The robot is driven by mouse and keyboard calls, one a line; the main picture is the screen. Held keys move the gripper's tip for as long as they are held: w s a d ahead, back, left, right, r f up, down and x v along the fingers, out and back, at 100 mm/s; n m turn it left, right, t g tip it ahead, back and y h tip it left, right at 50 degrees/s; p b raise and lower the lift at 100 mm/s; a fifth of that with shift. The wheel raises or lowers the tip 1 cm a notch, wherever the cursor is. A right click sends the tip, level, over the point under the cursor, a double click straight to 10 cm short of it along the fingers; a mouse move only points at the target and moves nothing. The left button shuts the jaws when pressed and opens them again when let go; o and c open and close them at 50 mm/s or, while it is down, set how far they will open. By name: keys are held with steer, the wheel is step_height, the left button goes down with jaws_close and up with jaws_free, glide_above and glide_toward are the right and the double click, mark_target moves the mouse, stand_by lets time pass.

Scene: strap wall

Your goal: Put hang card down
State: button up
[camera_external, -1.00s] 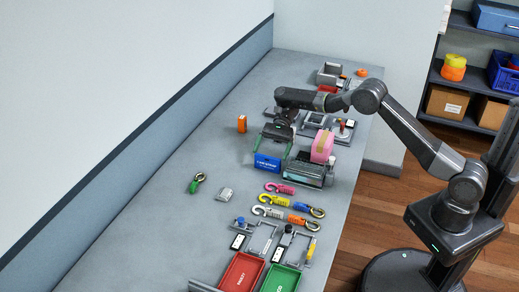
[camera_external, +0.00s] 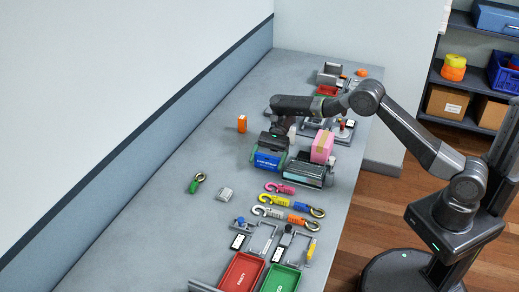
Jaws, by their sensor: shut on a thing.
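The hang card is probably the blue piece with white lettering (camera_external: 268,160), just below my gripper in the middle of the bench. My gripper (camera_external: 274,147) points down over the bench and is shut on the card. The fingertips are small and dark here, so the exact grip is hard to see. I cannot tell whether the card's lower edge touches the bench top.
A dark box (camera_external: 307,172) and a pink block (camera_external: 322,146) stand close on the right. An orange block (camera_external: 242,123) stands to the left. Several coloured hooks (camera_external: 279,188), a red tray (camera_external: 241,273) and a green tray (camera_external: 282,279) lie nearer. The bench's left side is mostly clear.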

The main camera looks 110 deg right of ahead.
mark_target(267, 156)
step_height(267, 156, up, 9)
steer(key=shift+r+b, duration=0.15)
steer(key=shift+b, duration=0.35)
steer(key=w+a+f+m+t+h, duration=0.2)
steer(key=w+a, duration=0.3)
steer(key=w, duration=0.6)
steer(key=w+a+f+m+t+h, duration=0.1)
steer(key=w+a+m+h, duration=0.25)
steer(key=w, duration=0.65)
steer(key=w+a+r+m+t+h, duration=0.1)
steer(key=w+a+r+m+h, duration=0.25)
steer(key=w+a, duration=1.1)
steer(key=shift+h, duration=0.3)
steer(key=f, duration=1)
steer(key=shift+d, duration=0.35)
steer(key=shift+f, duration=0.1)
steer(key=o, duration=0.6)
steer(key=shift+f+b, duration=0.1)
steer(key=shift+b, duration=0.2)
steer(key=shift+o, duration=0.8)
